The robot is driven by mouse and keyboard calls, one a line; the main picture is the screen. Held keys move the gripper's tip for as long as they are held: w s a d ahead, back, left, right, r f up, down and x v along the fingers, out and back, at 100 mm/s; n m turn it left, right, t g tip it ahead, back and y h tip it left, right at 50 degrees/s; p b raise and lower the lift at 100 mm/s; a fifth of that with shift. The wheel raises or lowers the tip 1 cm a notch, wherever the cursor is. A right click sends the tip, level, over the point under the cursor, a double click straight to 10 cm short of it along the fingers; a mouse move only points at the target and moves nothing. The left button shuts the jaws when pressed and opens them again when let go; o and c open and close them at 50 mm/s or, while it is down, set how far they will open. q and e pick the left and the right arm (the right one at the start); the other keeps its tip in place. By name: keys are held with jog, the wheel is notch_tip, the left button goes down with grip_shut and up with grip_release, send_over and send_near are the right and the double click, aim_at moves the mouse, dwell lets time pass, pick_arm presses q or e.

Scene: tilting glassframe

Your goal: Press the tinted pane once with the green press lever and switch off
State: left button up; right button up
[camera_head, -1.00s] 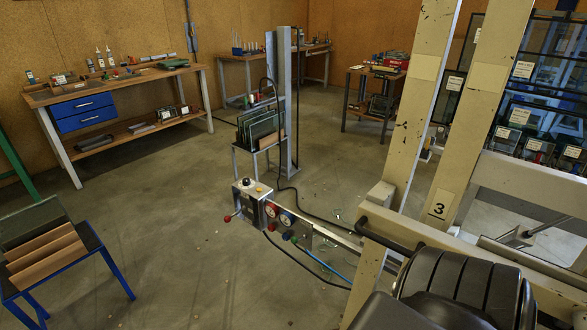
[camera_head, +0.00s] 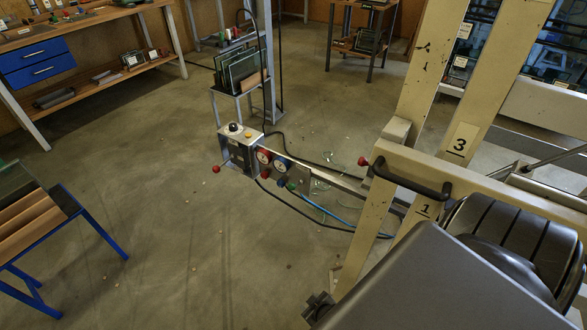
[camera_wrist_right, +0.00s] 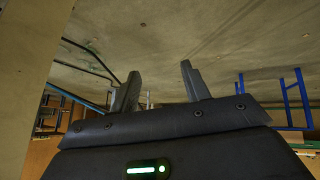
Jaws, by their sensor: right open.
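Dark glass panes (camera_head: 245,68) stand in a rack behind; I cannot tell whether one is the tinted pane. My right gripper (camera_wrist_right: 157,80) shows in the right wrist view, its two fingers apart with nothing between them. My left gripper is not in view.
A cream frame (camera_head: 425,85) marked 3 and 1, with a black handle (camera_head: 415,180), fills the right side. A blue-legged rack (camera_head: 95,222) stands at the left and a workbench (camera_head: 85,25) at the back left. The floor between them is mostly clear.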

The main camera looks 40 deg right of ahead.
jog(key=w+d+r+m+t+h+b, duration=0.1)
jog(key=w+d+r+t+b, duration=0.15)
jog(key=w+r, duration=0.45)
jog(key=m+t+h+b, duration=0.4)
jog(key=t+h, duration=0.2)
send_near(293, 189)
jog(key=x, duration=1)
jog(key=shift+w+d+f, duration=0.15)
jog(key=shift+w+f, duration=0.05)
jog(key=shift+f, duration=0.1)
jog(key=shift+w+d+b, duration=0.2)
jog(key=shift+w+b, duration=0.1)
jog(key=shift+w, duration=0.1)
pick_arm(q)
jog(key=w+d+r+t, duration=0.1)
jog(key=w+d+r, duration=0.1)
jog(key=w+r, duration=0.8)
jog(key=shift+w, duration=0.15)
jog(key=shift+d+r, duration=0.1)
pick_arm(e)
jog(key=c, duration=0.9)
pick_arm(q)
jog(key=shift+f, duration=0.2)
pick_arm(e)
jog(key=shift+a, duration=0.1)
grip_shut()
